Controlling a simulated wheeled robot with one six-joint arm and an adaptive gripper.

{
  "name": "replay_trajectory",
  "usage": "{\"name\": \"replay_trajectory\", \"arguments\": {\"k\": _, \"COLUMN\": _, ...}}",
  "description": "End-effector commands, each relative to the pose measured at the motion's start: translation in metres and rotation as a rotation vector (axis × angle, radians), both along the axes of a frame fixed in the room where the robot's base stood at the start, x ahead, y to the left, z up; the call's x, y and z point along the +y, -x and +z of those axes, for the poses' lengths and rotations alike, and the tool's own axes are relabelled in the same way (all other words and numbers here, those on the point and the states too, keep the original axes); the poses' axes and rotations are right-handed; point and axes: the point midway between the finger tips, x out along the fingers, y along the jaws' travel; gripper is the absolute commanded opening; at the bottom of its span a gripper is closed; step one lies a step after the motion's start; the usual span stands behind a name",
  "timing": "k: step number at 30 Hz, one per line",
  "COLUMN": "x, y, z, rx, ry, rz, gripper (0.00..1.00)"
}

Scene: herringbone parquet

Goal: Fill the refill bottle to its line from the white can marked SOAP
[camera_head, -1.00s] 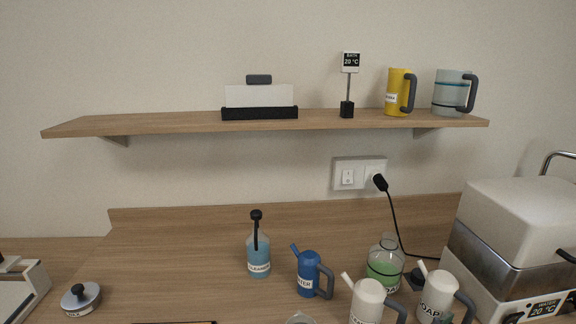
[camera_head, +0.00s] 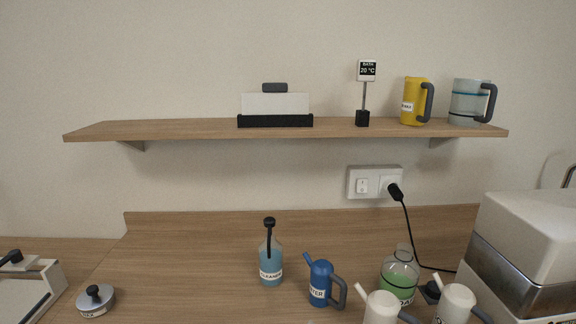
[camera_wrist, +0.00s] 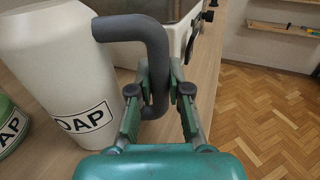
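The white can marked SOAP (camera_head: 456,304) stands on the counter at the lower right of the head view. In the wrist view it fills the left side (camera_wrist: 75,75), with its grey handle (camera_wrist: 153,55) curving to the middle. My gripper (camera_wrist: 159,75) is closed in around this handle, one finger on each side; its fingers are hidden in the head view. The refill bottle (camera_head: 398,281) is clear and rounded, holds green liquid and has a dark line around it. It stands left of the SOAP can. Part of its label is hidden.
Another white can (camera_head: 382,309) stands left of the SOAP can, in front of the bottle. A blue WATER can (camera_head: 320,284) and a blue CLEANER bottle (camera_head: 270,262) stand farther left. A white and steel machine (camera_head: 530,250) is at the right. The counter's left middle is clear.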

Motion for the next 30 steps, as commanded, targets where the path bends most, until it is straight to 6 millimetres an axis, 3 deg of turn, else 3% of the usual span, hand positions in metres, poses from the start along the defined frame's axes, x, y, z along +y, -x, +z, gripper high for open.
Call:
{"name": "replay_trajectory", "arguments": {"k": 8, "x": 0.0, "y": 0.0, "z": 0.003, "rx": -0.004, "ry": 0.001, "rz": 0.0, "gripper": 0.0}}
{"name": "replay_trajectory", "arguments": {"k": 30, "x": 0.0, "y": 0.0, "z": 0.048, "rx": -0.004, "ry": 0.001, "rz": 0.0, "gripper": 0.0}}
